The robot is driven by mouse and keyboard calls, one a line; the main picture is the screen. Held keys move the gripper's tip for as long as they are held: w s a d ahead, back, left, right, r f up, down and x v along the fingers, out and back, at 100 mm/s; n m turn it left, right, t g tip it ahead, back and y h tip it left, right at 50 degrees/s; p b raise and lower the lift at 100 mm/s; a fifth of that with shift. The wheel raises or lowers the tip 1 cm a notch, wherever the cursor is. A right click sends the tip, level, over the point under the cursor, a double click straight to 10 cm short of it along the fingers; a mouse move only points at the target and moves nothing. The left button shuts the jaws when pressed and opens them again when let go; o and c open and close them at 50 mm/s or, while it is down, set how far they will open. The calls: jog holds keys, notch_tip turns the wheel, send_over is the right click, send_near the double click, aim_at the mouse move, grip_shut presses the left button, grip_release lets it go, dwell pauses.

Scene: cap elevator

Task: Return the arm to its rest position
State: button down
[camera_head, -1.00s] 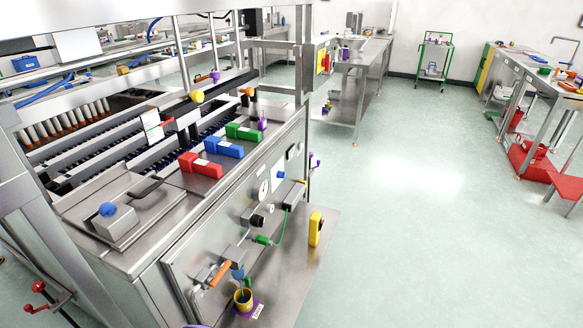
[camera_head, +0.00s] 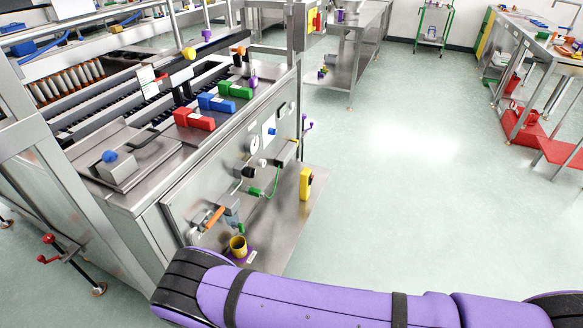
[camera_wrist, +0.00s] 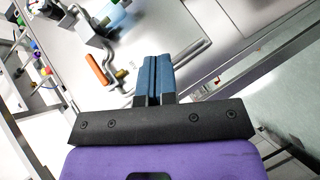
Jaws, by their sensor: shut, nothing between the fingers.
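My gripper (camera_wrist: 158,78) shows in the wrist view with its two blue fingers closed together and nothing between them. It points toward the metal front panel (camera_wrist: 210,35) of the machine, near an orange-handled valve (camera_wrist: 97,70); I cannot tell the exact gap. In the head view my purple arm lies across the bottom of the picture, and the gripper itself is not in view there. The same orange handle (camera_head: 213,217) shows on the machine's front panel in the head view.
The steel machine (camera_head: 150,205) fills the left, with red (camera_head: 194,119), blue (camera_head: 216,103) and green (camera_head: 235,90) blocks on top. The floor (camera_head: 410,190) to the right is clear.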

jog(key=w+a+r+m+g+h, duration=0.1)
jog(key=w+r+m+g, duration=0.15)
jog(key=w+r, duration=0.65)
jog(key=w+a+r+m+g+h, duration=0.15)
jog(key=w+r+m, duration=0.3)
jog(key=r, duration=0.95)
jog(key=w+d+r+m, duration=0.15)
jog(key=d+r, duration=0.25)
jog(key=r, duration=0.4)
jog(key=w+d+r+m+g, duration=0.1)
jog(key=w+d+r, duration=0.25)
jog(key=r, duration=0.45)
jog(key=w+d+r+m, duration=0.1)
jog(key=d+r, duration=0.4)
jog(key=r, duration=0.4)
jog(key=s+d+r+m+g, duration=0.15)
jog(key=s+d+r, duration=0.25)
jog(key=d+r, duration=0.5)
jog(key=s+d+r+m, duration=0.2)
jog(key=s+d+r, duration=0.3)
jog(key=d+r, duration=0.4)
jog(key=s+d+r+m+h, duration=0.1)
jog(key=s+d+r+m, duration=0.1)
jog(key=s+d, duration=0.6)
jog(key=s+d+r+m+g+h, duration=0.1)
jog(key=s+d+r+m+h, duration=0.1)
jog(key=s+d, duration=0.6)
jog(key=s, duration=0.7)
jog(key=shift+r, duration=0.4)
